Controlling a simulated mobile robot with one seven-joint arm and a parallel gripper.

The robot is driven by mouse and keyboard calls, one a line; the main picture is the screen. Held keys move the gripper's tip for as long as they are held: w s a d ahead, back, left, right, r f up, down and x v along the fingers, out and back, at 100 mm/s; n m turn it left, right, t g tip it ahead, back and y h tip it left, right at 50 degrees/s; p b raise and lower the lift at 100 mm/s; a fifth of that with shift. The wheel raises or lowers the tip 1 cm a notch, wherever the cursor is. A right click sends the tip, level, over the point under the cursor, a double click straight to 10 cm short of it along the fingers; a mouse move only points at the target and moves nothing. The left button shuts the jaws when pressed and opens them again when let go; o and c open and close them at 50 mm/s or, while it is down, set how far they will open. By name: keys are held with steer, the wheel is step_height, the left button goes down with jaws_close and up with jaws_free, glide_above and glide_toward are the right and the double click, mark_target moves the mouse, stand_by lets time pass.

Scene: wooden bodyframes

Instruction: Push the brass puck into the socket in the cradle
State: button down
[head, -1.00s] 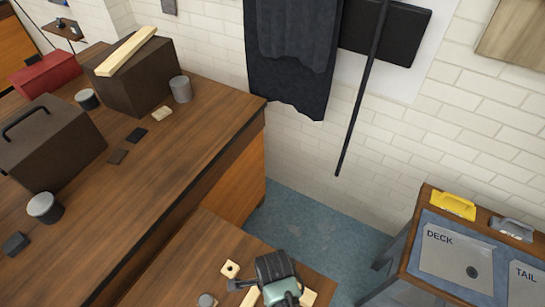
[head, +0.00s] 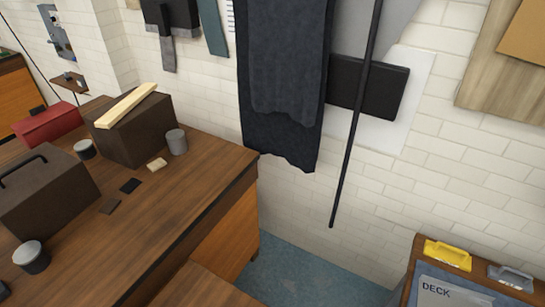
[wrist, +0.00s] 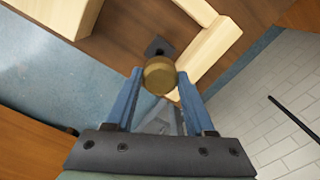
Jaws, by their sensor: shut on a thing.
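In the wrist view my gripper (wrist: 160,84) is shut on the brass puck (wrist: 159,72), a round gold-brown disc held between the tips of the two blue fingers. Just beyond the puck is a small dark patch (wrist: 157,45) on the brown wooden surface; I cannot tell if it is the socket. Pale wooden pieces (wrist: 212,48) lie beyond and to the right of the puck, close to the right finger. They may be part of the cradle, but its whole shape is not in view. The head view shows neither gripper nor puck.
In the head view a brown workbench (head: 190,205) carries a dark box (head: 135,135), a toolbox (head: 45,190) and several cans.

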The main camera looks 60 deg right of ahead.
steer(key=shift+f+b, duration=1.65)
steer(key=shift+f, duration=0.95)
steer(key=shift+p, duration=0.65)
steer(key=shift+f+b, duration=1.15)
steer(key=shift+f, duration=0.55)
steer(key=shift+c, duration=0.9)
jaws_free()
steer(key=shift+r, duration=0.1)
step_height(320, 180, up, 13)
steer(key=shift+f, duration=0.1)
